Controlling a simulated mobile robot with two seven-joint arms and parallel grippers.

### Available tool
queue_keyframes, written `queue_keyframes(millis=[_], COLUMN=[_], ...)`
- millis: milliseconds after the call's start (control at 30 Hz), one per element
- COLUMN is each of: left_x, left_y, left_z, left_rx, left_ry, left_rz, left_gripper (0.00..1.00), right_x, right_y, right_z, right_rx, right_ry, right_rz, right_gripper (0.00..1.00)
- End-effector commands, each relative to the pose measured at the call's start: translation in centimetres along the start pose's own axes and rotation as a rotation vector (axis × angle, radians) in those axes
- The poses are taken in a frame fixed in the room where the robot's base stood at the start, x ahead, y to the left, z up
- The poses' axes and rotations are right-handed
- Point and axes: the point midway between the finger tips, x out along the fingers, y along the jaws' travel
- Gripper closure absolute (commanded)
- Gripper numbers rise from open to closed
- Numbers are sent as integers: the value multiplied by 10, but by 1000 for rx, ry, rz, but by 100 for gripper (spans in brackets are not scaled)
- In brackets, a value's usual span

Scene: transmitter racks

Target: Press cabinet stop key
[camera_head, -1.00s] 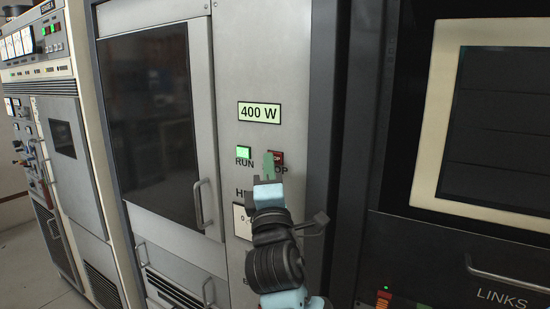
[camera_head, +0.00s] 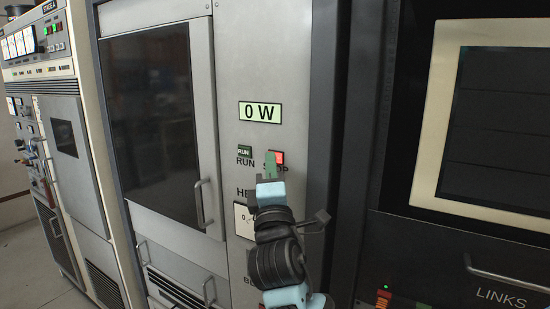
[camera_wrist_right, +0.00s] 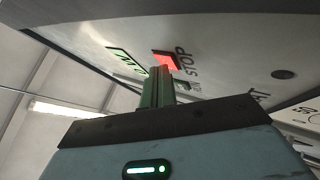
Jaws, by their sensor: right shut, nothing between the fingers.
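The stop key (camera_head: 279,157) glows red on the light grey cabinet panel (camera_head: 240,60), above the printed word STOP. The run key (camera_head: 244,152) beside it on the left is dark green and unlit. The display (camera_head: 260,112) above reads 0 W. My right gripper (camera_head: 270,163) is shut and empty, its green fingertips in front of the left part of the stop key. In the right wrist view the fingertips (camera_wrist_right: 158,72) are at the lit stop key (camera_wrist_right: 165,60); I cannot tell whether they touch it. My left gripper is not in view.
A cabinet door with a dark window (camera_head: 150,120) and a handle (camera_head: 201,204) lies left of the panel. A dark rack with a cream-framed screen (camera_head: 495,115) stands to the right. Another meter rack (camera_head: 60,150) stands at far left.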

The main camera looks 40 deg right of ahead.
Motion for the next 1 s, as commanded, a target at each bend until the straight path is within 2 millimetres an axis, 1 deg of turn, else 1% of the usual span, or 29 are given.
queue_keyframes(millis=[367,733,1000], left_x=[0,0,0], left_y=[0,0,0], left_z=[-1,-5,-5], left_rx=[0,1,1], left_ry=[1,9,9], left_rz=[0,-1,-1], left_gripper=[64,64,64], right_x=[0,-10,-10], right_y=[0,7,7], right_z=[0,-6,-7], right_rx=[-1,1,-1], right_ry=[-1,-1,-1], right_rz=[-1,-1,-1], right_gripper=[100,100,100])
